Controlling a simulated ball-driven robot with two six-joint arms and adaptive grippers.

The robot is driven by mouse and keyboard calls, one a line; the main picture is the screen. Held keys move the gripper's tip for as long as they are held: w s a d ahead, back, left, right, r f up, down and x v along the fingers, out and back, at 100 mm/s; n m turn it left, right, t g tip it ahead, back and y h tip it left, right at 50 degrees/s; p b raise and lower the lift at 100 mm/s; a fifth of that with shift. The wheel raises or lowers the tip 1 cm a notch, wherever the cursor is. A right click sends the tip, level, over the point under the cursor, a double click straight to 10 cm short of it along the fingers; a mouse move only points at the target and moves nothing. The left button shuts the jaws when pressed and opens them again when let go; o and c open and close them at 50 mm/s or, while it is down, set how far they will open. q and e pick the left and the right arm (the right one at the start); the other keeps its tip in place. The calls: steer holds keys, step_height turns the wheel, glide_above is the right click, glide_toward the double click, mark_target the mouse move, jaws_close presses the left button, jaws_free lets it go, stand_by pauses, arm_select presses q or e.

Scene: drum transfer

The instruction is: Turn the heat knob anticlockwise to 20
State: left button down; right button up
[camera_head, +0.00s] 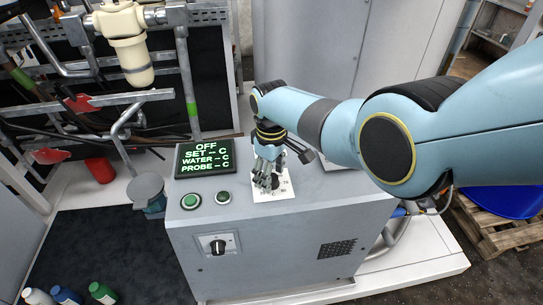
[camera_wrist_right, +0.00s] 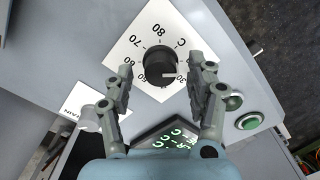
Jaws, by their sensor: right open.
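The heat knob (camera_wrist_right: 160,67) is a round black knob on a white dial plate (camera_wrist_right: 127,48) with numbers such as 60, 70 and 80 and a C. A pale pointer mark lies on its lower right side; the number there is partly covered and I cannot read it surely. In the head view the plate (camera_head: 287,190) lies on top of the grey cabinet, and the knob is mostly hidden behind my right gripper (camera_head: 268,168). In the wrist view my right gripper (camera_wrist_right: 167,74) is open, with one finger on each side of the knob and gaps showing. My left gripper is out of view.
The display (camera_head: 205,158) reads OFF, with dashes for SET, WATER and PROBE. Two green buttons (camera_head: 190,201) (camera_head: 223,197) sit below it. Pipework stands at the left; bottles (camera_head: 102,292) are at the lower left.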

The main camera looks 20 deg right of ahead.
step_height(320, 180, up, 11)
stand_by(0.4)
steer(key=shift+r, duration=0.1)
